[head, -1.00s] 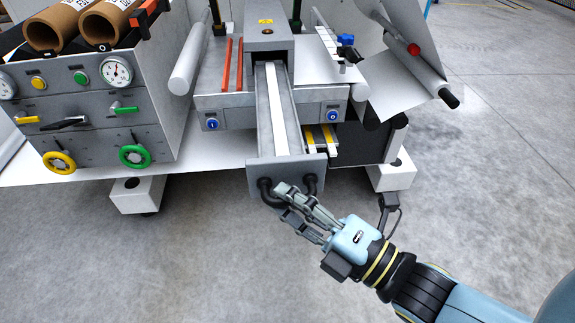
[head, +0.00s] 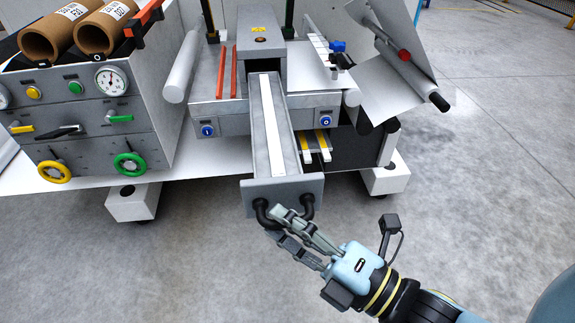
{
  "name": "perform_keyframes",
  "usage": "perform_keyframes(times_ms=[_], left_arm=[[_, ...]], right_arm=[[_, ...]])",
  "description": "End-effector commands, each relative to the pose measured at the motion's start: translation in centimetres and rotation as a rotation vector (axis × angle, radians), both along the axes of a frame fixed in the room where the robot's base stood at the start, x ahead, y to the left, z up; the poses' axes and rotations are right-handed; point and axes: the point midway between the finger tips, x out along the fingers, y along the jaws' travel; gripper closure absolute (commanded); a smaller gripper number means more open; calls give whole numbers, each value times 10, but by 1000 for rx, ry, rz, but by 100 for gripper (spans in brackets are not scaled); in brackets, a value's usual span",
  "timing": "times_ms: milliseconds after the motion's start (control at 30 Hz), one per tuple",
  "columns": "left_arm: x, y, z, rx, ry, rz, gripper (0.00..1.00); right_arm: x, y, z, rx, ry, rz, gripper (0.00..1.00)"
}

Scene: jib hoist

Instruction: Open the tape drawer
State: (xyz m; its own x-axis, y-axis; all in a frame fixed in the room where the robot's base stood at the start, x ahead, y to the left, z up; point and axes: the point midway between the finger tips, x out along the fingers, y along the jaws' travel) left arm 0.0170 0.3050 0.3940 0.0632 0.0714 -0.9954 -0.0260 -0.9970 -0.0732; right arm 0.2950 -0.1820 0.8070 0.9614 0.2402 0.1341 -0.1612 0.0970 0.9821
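The tape drawer (head: 262,120) is a long grey drawer with a white strip along its inside. It stands far out of the grey housing (head: 258,50) towards me. Its front plate (head: 272,190) carries a black curved handle (head: 262,212). My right gripper (head: 280,222) comes from the lower right, with its fingers at the handle. The fingers overlap the handle, and whether they are closed around it is hidden. My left gripper is not in view.
On the left stands a grey panel with gauges, knobs and a green wheel (head: 130,164), with cardboard rolls (head: 112,24) on top. A white sheet on a roller (head: 402,75) hangs at the right. The concrete floor (head: 475,160) is clear at the right and in front.

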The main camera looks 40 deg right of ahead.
Motion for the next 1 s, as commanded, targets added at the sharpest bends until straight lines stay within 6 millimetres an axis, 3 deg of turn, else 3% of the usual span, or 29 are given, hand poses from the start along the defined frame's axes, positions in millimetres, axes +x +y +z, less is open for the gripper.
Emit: perform_keyframes(times_ms=[167,267,700,1000], left_arm=[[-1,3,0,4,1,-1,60],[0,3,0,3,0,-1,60],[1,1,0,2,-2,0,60],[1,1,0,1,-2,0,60]], right_arm=[[-4,-1,-2,-1,4,-1,77],[-17,-4,-4,-1,6,0,77],[-103,-25,-15,-2,3,0,77],[-117,-28,-16,-1,0,0,77]])
